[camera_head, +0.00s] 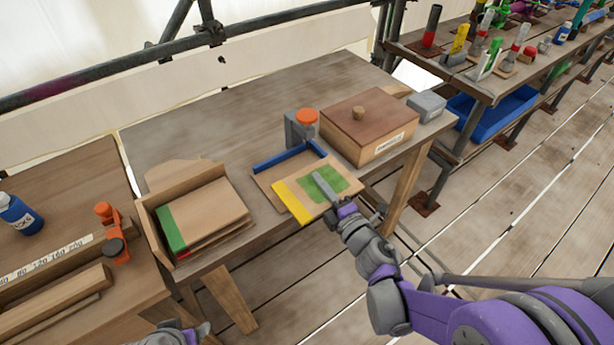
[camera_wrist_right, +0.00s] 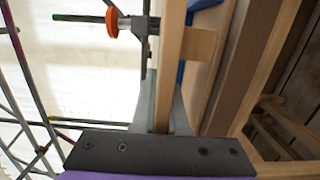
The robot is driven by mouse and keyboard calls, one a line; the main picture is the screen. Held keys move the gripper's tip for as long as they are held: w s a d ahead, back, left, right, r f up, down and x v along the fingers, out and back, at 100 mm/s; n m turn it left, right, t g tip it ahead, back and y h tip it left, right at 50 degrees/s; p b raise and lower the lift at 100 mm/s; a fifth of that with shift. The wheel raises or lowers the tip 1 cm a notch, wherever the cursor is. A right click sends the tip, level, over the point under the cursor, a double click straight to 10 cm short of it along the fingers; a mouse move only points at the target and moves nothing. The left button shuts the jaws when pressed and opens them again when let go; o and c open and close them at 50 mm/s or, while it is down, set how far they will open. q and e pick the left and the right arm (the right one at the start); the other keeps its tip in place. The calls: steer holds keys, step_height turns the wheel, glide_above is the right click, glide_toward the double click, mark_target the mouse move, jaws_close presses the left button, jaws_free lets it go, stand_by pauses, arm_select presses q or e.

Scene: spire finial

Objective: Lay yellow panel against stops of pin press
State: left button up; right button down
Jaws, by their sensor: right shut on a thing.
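The yellow panel is a thin wooden board with a yellow band (camera_head: 292,204) along its left edge and a green patch on top. My right gripper (camera_head: 324,187) is shut on its near right side, one grey finger lying across the green patch. The panel shows edge-on between the fingers in the right wrist view (camera_wrist_right: 171,60). The pin press has a wooden bed (camera_head: 268,181), blue stops (camera_head: 285,158) at the back and an orange knob (camera_head: 307,116). The panel hangs over the bed's front. Bare bed shows between it and the back stop. Contact underneath cannot be told. My left arm shows only partly at the bottom.
A wooden holder (camera_head: 151,226) with green- and red-edged panels stands left of the press. A lidded brown box (camera_head: 368,125) stands close at right, with a grey box (camera_head: 427,106) beyond. The bench (camera_head: 220,125) behind the press is clear. A blue bottle (camera_head: 17,213) stands far left.

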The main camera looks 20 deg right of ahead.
mark_target(307, 168)
steer(key=x, duration=0.6)
steer(key=shift+w, duration=0.1)
steer(key=shift+f+b, duration=0.45)
steer(key=shift+f, duration=1.35)
steer(key=c, duration=1.4)
jaws_free()
steer(key=shift+f, duration=0.15)
steer(key=shift+o, duration=0.8)
